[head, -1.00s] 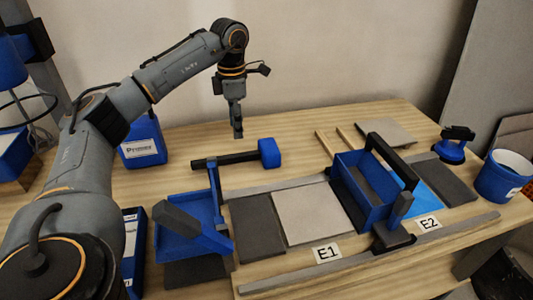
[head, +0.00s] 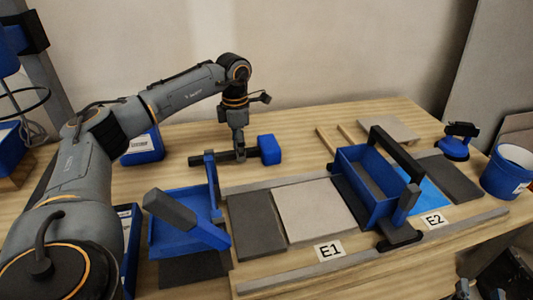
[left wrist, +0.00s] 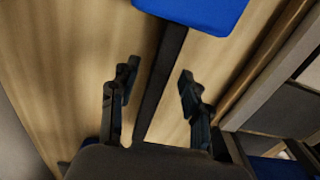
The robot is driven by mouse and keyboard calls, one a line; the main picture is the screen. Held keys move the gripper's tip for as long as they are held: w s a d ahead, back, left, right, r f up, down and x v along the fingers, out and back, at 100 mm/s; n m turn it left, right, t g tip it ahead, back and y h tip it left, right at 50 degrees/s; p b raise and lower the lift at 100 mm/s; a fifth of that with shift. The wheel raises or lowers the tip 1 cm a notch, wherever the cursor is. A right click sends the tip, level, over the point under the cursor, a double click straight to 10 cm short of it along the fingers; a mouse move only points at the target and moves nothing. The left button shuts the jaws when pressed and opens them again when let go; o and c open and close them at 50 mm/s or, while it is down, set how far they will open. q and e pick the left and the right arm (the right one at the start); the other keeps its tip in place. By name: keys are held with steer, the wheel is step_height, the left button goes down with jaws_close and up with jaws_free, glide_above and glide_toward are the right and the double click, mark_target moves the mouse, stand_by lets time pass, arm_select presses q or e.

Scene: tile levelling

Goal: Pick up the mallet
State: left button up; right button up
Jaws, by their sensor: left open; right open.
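The mallet has a blue head (head: 269,149) and a black handle (head: 200,160), and lies on the wooden table. My left gripper (head: 239,154) is lowered over the handle close to the head. In the left wrist view the open fingers of the left gripper (left wrist: 158,90) stand on either side of the mallet handle (left wrist: 162,85), with gaps on both sides. The blue mallet head (left wrist: 195,8) is cut off at the top there. My right gripper (head: 464,289) shows partly at the lower right edge, away from the mallet, and is open.
A blue tool carrier (head: 365,185) stands on tiles to the right. A blue bucket (head: 507,172) and suction cup (head: 455,147) are at far right. The table behind the mallet is clear.

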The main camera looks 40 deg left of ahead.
arm_select(q)
steer(key=shift+f, duration=0.8)
arm_select(e)
step_height(320, 180, up, 2)
steer(key=shift+a+r+t, duration=0.15)
steer(key=shift+r+t, duration=0.1)
steer(key=shift+t, duration=0.55)
arm_select(q)
steer(key=shift+c, duration=0.4)
jaws_close()
steer(key=shift+r, duration=0.2)
